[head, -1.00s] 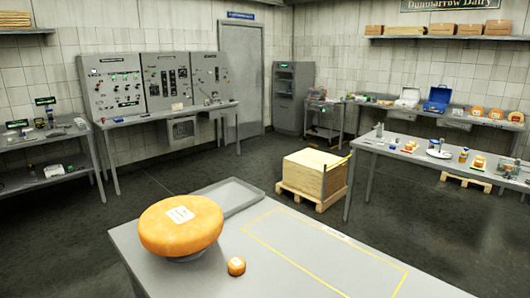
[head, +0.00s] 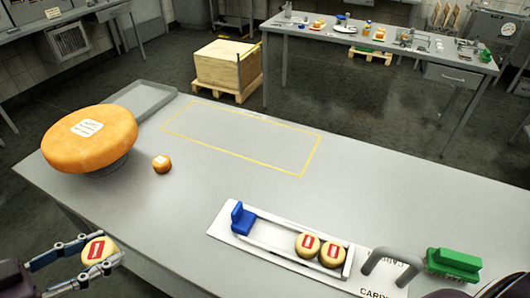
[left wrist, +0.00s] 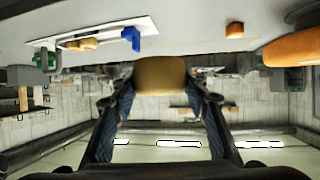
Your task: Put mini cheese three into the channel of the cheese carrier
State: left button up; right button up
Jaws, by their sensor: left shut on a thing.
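The cheese carrier (head: 228,239) is a white board with a channel on the grey table. Two pale mini cheeses with red labels, one (head: 307,245) beside the other (head: 332,255), sit at the channel's right end. A blue block (head: 243,218) stands at its left end; the channel between is empty. My left gripper (head: 101,251) is shut on a red-labelled mini cheese (head: 94,249), left of the carrier, at the picture's lower left. In the left wrist view the held cheese (left wrist: 160,76) sits between the fingers and the carrier (left wrist: 105,30) shows beyond. My right gripper is not visible.
A large orange cheese wheel (head: 90,138) stands on a round base, with a small orange cheese (head: 162,164) beside it. A grey tray (head: 145,99) is behind. A grey handle (head: 392,262) and green block (head: 454,262) are at the carrier's right. The yellow-outlined area (head: 240,137) is clear.

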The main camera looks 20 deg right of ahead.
aim_at(277, 238)
jog(key=z, duration=0.75)
jog(key=k+j+z, duration=0.1)
jog(key=z, duration=0.3)
jog(key=k+z, duration=0.15)
jog(key=z, duration=0.25)
jog(key=k+z, duration=0.15)
jog(key=z, duration=0.2)
jog(key=k, duration=0.1)
